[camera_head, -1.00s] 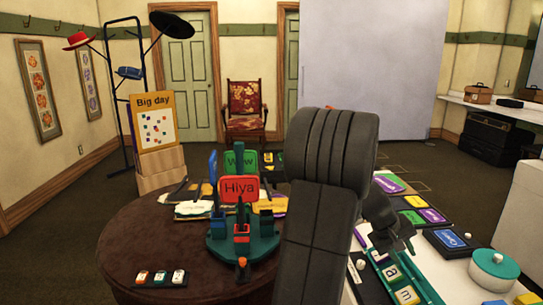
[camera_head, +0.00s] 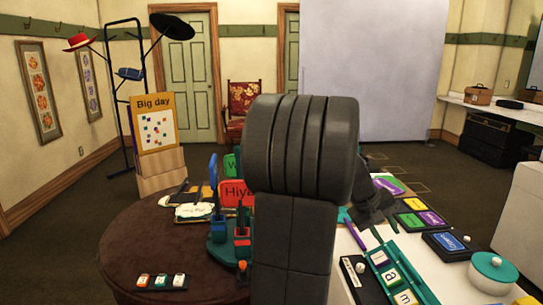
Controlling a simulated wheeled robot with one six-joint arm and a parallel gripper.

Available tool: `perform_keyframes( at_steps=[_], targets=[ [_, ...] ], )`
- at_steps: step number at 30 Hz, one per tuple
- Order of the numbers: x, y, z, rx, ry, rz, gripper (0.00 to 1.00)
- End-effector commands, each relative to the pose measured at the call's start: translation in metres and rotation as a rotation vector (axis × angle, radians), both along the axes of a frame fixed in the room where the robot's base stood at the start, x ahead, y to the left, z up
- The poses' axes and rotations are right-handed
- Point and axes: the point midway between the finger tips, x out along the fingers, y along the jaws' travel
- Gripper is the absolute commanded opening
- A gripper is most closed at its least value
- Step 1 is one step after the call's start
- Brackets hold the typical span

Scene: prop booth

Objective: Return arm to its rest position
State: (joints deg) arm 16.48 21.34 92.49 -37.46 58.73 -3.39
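My arm's dark grey links stand large in the middle of the view. My gripper (camera_head: 376,206) shows only in part behind them, to the right, above the white table's far left part. It is small and dark, and I cannot tell whether its fingers are open or shut. I see nothing clearly held in it. My arm hides part of the red "Hiya" sign (camera_head: 235,193) and of the teal stand below it.
A round brown table (camera_head: 130,240) stands at left with a small tile rack (camera_head: 160,281). At right, a white table (camera_head: 450,275) bears a teal letter rack (camera_head: 412,274), a teal lidded pot (camera_head: 492,270) and colored cards. A "Big day" board (camera_head: 157,125) stands behind.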

Motion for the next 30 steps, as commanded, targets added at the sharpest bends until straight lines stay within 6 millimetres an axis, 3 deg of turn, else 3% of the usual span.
perform_keyframes(
  at_steps=[3,6,23,30],
  targets=[
    [0.000,0.015,0.022,0.000,-0.004,0.004,0.32],
    [-0.001,0.001,-0.001,0.002,0.004,-0.003,0.32],
    [0.005,-0.065,-0.094,-0.001,0.000,-0.003,0.32],
    [0.007,-0.081,-0.096,0.016,0.000,-0.002,0.32]
  ],
)
